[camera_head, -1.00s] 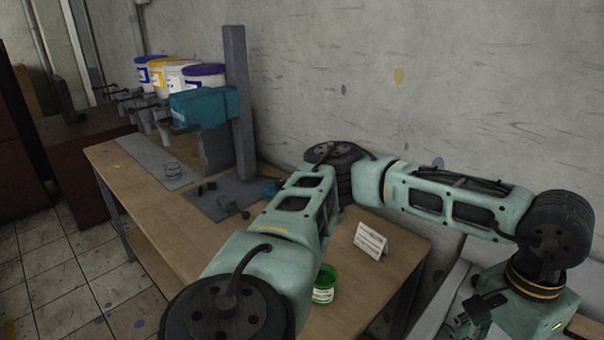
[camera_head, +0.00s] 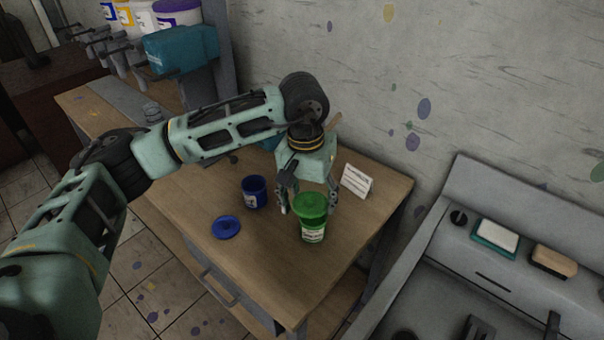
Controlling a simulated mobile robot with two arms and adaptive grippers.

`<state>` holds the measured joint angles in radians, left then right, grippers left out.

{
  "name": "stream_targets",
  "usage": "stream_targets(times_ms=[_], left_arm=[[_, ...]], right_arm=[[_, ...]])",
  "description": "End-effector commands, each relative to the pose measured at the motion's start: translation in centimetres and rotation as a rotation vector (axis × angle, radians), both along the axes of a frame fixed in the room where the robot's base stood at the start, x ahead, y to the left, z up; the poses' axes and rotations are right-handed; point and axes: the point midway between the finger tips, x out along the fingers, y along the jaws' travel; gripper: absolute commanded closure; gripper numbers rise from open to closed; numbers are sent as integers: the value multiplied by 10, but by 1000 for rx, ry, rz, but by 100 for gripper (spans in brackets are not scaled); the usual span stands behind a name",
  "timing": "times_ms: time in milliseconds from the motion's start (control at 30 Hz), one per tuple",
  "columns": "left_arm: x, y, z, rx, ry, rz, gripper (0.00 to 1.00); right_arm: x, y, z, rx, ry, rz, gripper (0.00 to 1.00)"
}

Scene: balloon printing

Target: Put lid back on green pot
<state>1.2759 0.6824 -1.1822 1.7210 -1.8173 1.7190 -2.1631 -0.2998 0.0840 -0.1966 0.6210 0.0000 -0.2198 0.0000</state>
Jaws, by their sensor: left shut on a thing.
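My left gripper (camera_head: 309,204) comes down over the wooden table from behind the green pot, its two fingers on either side of the green lid (camera_head: 310,202). It is shut on the lid. The green pot (camera_head: 312,235), with a white label, stands upright on the table directly below. The lid overlaps the top of the pot in the picture and hides its mouth. I cannot tell whether the lid touches the rim. My right gripper is not in view.
A blue pot (camera_head: 254,192) stands open left of the green pot, with a blue lid (camera_head: 226,227) lying flat before it. A white card (camera_head: 356,181) stands to the right.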

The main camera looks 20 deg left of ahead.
Motion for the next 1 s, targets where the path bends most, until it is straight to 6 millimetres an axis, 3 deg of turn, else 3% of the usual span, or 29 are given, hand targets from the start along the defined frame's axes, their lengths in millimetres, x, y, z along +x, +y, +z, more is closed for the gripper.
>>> stream_targets(times_ms=[33,100,300,667,933,1000], left_arm=[[15,-5,3,1,-4,9,51],[32,-5,-6,11,-22,23,51],[54,-2,-27,27,-62,48,51],[56,-1,-47,30,-69,50,51],[56,-1,-73,30,-67,51,51],[57,-1,-82,31,-70,50,51]], right_arm=[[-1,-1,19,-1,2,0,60],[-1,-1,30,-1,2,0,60],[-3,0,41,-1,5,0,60],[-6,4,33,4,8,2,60],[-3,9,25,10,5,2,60],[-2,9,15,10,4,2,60]])
